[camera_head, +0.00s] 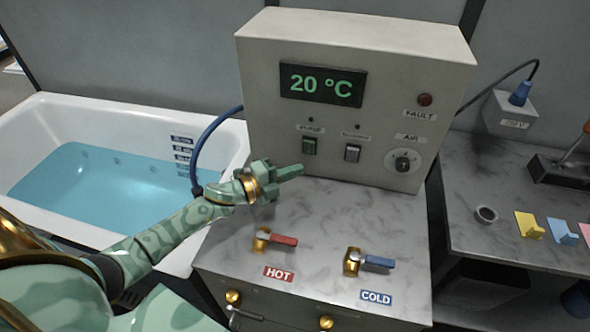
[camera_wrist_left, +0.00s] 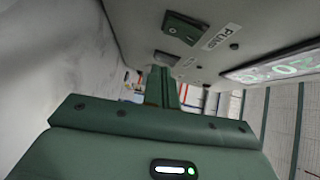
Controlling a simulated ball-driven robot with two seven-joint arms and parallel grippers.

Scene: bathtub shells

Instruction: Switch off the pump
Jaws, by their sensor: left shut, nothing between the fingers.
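The pump switch (camera_head: 309,145) is a green rocker on the front of the pale control box (camera_head: 255,110). In the left wrist view the same green rocker (camera_wrist_left: 185,27) sits beside a label reading PUMP (camera_wrist_left: 221,36). A small dark round spot (camera_head: 311,119) is above it; it looks unlit. My left gripper (camera_head: 301,168) is shut and empty, its fingertips just below the pump switch in the head view. In the left wrist view the closed fingers (camera_wrist_left: 161,85) appear apart from the rocker. My right gripper is out of view.
A second, greyer rocker (camera_head: 352,153) and the AIR dial (camera_head: 403,161) are to the right. The display (camera_head: 322,86) reads 20 °C. Red HOT (camera_head: 284,240) and blue COLD (camera_head: 377,261) levers stand on the counter. A water-filled tub (camera_head: 60,122) is left, with a blue hose (camera_head: 207,132).

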